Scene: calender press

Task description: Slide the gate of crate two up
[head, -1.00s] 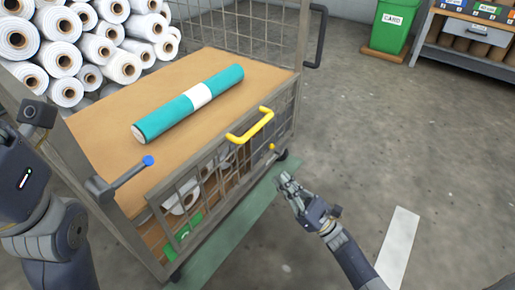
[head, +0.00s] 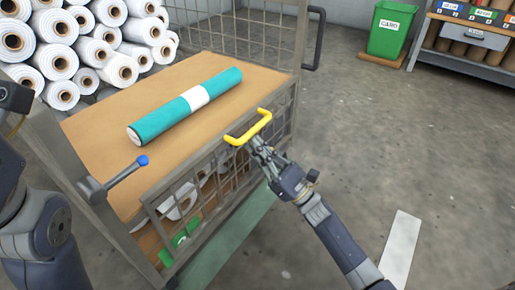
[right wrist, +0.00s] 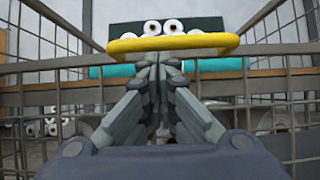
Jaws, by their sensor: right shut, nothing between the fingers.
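The wire-mesh gate (head: 188,176) is low across the front of a wheeled cage crate. Its yellow handle (head: 251,131) sits at the right part of the gate's top edge and spans the right wrist view (right wrist: 172,43). My right gripper (head: 257,143) is shut and empty, with its fingertips just below and in front of the handle. In the right wrist view the fingertips (right wrist: 158,60) overlap the handle's lower edge; I cannot tell whether they touch it. My left arm shows at the left edge, its gripper out of view.
A teal roll with a white band (head: 165,115) lies on the crate's brown deck (head: 110,135). A blue-tipped lever (head: 122,172) sticks out at the crate's left post. White rolls (head: 75,50) are stacked behind. A green bin (head: 390,30) stands far right. The floor right of the crate is open.

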